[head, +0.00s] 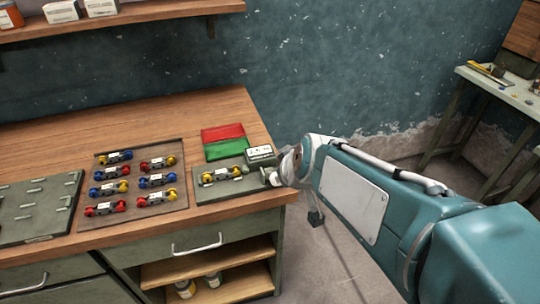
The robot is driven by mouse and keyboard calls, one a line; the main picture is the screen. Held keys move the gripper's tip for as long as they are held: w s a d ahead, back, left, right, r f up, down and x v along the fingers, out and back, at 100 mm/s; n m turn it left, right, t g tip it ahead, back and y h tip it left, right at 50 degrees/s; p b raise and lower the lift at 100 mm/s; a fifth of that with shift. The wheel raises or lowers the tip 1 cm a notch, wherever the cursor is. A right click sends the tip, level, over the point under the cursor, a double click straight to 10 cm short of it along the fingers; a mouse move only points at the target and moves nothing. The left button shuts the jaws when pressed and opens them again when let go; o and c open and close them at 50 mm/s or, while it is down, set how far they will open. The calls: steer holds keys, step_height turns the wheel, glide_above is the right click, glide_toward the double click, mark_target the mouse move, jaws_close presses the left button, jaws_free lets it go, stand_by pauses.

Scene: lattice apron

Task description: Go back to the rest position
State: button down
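My teal arm reaches in from the lower right of the head view, over the floor beside the wooden workbench (130,118). My gripper (273,178) is at the arm's far end, by the right edge of a grey-green plate (240,190). It is small and partly hidden by the arm, so its opening does not show. A part with yellow ends (222,174) lies on that plate, to the left of my gripper and apparently apart from it. A small box with a white display (260,153) stands at the plate's back right.
A brown tray (181,212) holds several parts with red, blue and yellow ends. A grey slotted board (35,228) lies at left. Red (223,133) and green (226,149) panels lie behind the plate. A shelf (130,17) hangs above; another bench (510,88) stands right.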

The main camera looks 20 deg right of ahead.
steer(key=shift+d, duration=0.45)
steer(key=s+a+r+m+g, duration=0.1)
steer(key=s+r+m+g, duration=0.1)
steer(key=s, duration=1.1)
steer(key=shift+a+r+h, duration=0.2)
steer(key=shift+r+h, duration=0.1)
steer(key=shift+a, duration=0.1)
stand_by(1.4)
